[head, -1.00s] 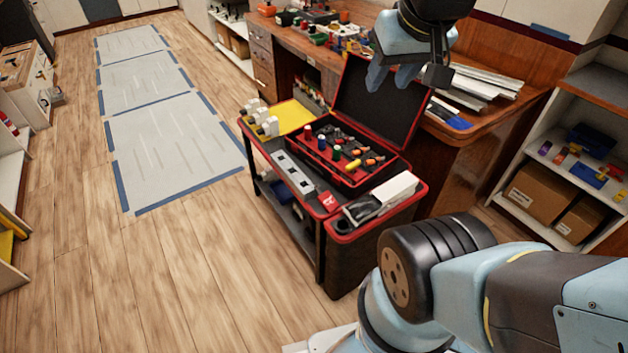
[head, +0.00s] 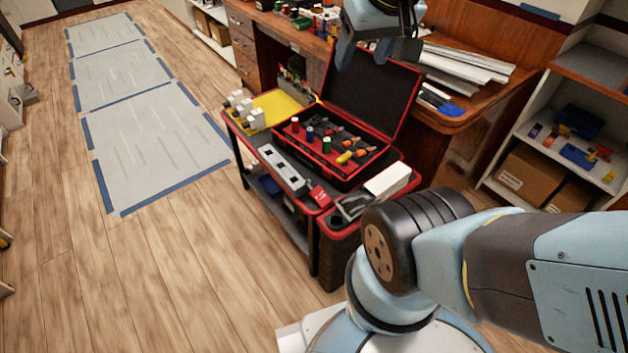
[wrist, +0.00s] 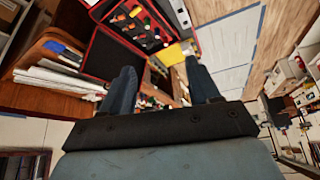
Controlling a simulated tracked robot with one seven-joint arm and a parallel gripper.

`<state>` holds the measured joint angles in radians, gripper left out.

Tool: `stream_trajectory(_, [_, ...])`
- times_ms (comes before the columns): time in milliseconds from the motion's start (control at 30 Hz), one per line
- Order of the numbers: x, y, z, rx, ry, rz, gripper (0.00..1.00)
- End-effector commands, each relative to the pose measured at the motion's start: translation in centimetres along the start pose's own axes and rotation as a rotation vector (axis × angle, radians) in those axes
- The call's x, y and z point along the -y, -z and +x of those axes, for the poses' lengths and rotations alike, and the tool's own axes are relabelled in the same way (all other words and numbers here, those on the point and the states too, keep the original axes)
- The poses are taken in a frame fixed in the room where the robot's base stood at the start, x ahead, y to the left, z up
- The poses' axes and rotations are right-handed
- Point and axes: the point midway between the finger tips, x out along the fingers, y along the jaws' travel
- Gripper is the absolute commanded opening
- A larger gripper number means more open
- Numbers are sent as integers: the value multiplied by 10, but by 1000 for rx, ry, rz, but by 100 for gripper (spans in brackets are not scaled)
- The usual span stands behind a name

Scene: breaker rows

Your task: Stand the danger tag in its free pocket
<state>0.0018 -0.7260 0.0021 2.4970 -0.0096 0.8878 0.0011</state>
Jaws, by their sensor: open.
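A small red tag with a white mark (head: 319,195), which looks like the danger tag, is at the front end of the red-edged cart top. Beside it runs a pale grey strip with dark square openings (head: 283,168); which opening is the free pocket I cannot tell. My gripper (head: 372,56) is high up behind the open case lid, well away from the tag. In the wrist view its two fingers are apart with nothing between them (wrist: 161,82). I cannot make out the tag in the wrist view.
An open black case (head: 366,95) with red edges holds tools and colored-capped items on the cart. White blocks stand on a yellow panel (head: 277,104). A white box (head: 388,180) lies at the cart's right end. A wooden workbench (head: 470,112) stands behind.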

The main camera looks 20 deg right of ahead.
Motion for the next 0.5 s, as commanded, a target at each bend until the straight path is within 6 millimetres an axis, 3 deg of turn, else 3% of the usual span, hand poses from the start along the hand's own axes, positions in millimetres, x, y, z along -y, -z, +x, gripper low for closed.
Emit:
stream_trajectory(200, [1,23,39,57,-40,-38,83])
stream_trajectory(500, [-9,52,113,144,-90,-113,83])
